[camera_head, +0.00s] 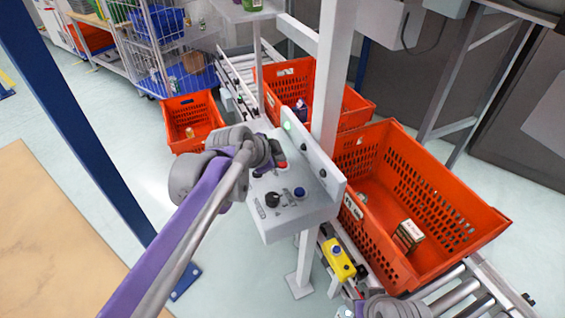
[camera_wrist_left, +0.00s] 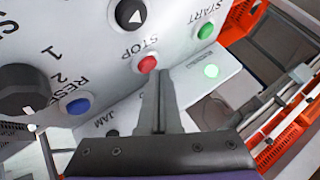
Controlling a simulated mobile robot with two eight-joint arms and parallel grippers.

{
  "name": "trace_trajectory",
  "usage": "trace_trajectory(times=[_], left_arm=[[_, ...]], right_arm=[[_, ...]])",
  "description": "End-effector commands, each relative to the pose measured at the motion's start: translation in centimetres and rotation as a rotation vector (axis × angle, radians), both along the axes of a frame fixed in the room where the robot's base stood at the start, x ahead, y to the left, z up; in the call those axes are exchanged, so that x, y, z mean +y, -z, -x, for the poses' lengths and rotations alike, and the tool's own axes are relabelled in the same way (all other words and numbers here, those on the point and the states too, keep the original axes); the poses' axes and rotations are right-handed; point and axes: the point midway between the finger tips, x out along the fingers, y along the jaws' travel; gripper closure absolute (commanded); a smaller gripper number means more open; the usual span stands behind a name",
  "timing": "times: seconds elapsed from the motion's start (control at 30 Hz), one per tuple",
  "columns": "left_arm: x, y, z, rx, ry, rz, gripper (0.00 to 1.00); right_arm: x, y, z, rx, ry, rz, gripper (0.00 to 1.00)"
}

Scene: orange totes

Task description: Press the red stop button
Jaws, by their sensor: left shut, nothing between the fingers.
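The red stop button (camera_head: 282,164) is on the sloped face of a grey control box (camera_head: 305,205) in the head view. In the left wrist view the red stop button (camera_wrist_left: 148,64) sits beside its STOP label. My left gripper (camera_head: 268,163) is at the box, just left of the button. In the left wrist view its shut, empty fingers (camera_wrist_left: 160,78) point at the panel, with their tips just below and right of the red button. I cannot tell whether they touch it. A grey part of my right arm shows at the bottom edge, without its fingers.
A white post (camera_head: 330,70) stands behind the box. Orange totes (camera_head: 450,180) sit on rollers at right.

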Motion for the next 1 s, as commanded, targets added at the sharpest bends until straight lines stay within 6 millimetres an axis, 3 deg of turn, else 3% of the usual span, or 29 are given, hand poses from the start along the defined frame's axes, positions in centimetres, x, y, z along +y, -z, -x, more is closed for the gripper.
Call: trace_trajectory(times=[1.0], left_arm=[[0.00,0.73,-0.01,0.000,0.000,0.000,1.00]], right_arm=[[0.00,0.27,0.03,0.001,0.000,0.000,0.49]])
